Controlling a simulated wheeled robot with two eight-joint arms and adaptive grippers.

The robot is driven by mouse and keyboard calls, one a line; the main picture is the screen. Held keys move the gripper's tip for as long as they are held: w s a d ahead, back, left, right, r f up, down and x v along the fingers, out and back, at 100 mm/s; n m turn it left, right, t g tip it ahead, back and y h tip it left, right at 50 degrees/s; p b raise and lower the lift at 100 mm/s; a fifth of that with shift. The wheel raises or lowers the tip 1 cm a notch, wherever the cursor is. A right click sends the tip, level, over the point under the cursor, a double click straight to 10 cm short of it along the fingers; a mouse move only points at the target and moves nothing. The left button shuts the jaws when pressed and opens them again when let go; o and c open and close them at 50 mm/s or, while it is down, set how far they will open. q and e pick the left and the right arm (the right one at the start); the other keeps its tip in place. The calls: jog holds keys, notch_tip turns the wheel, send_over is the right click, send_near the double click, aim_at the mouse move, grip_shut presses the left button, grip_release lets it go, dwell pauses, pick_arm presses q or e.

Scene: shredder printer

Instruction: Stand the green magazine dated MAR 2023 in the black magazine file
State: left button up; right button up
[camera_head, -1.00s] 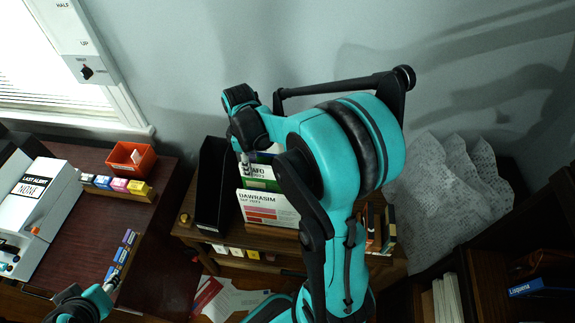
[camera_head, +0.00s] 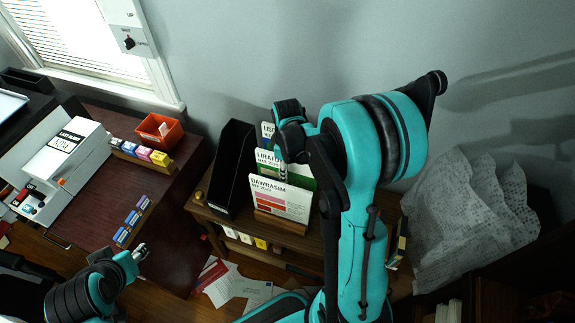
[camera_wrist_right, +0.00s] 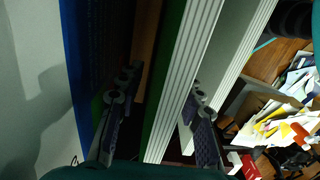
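The green magazine (camera_head: 262,168), with a white title band starting LIRAFO, stands in a wooden rack behind the white DAWRASIM magazine (camera_head: 280,198) and in front of a blue one (camera_head: 267,132). Its small date is hard to read. The black magazine file (camera_head: 232,168) stands upright just left of the rack. My right gripper (camera_head: 283,172) reaches down at the rack. In the wrist view, its fingers (camera_wrist_right: 160,112) are apart, one on each side of the green magazine's pages (camera_wrist_right: 182,80), with a gap on the cover side. My left gripper (camera_head: 138,254) is at lower left, too small to judge.
A dark red desk at left holds a white machine (camera_head: 62,160), an orange bin (camera_head: 159,132) and several small coloured boxes. Crumpled paper sheets (camera_head: 470,210) stand at right. Papers (camera_head: 235,287) lie on the floor. The wall is behind the rack.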

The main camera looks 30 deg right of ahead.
jog(key=shift+f, duration=0.25)
grip_shut()
jog(key=shift+r, duration=0.2)
jog(key=shift+r+p, duration=0.7)
jog(key=shift+r, duration=0.15)
